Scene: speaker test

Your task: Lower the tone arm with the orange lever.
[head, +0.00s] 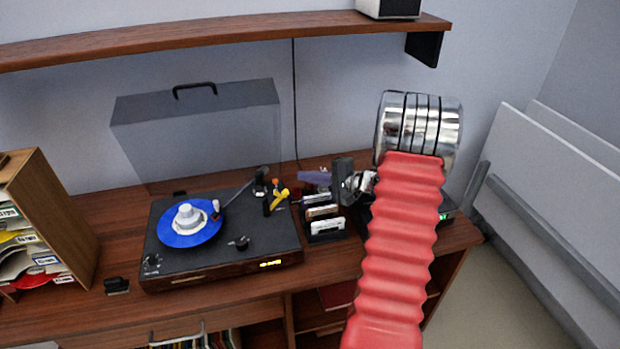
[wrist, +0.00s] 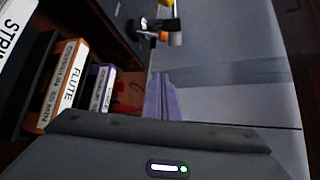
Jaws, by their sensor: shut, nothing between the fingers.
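The turntable (head: 262,222) stands on the wooden desk with a blue record (head: 180,238) on it. The tone arm (head: 238,195) reaches from its pivot to the record's right edge; I cannot tell whether its tip touches. A small orange piece, apparently the lever (head: 275,184), stands at the turntable's right side, with a yellow part (head: 279,199) just in front. An orange piece also shows near the top of the wrist view (wrist: 175,38). My gripper (head: 304,177) is shut and empty, pointing left, right of the lever and apart from it. Its purple fingers show in the wrist view (wrist: 160,90).
A rack of cassettes (head: 325,226) stands just below my gripper, close to it. The clear dust cover (head: 205,135) stands raised behind the turntable. A wooden file holder (head: 60,215) is at the left. A shelf (head: 200,40) runs above.

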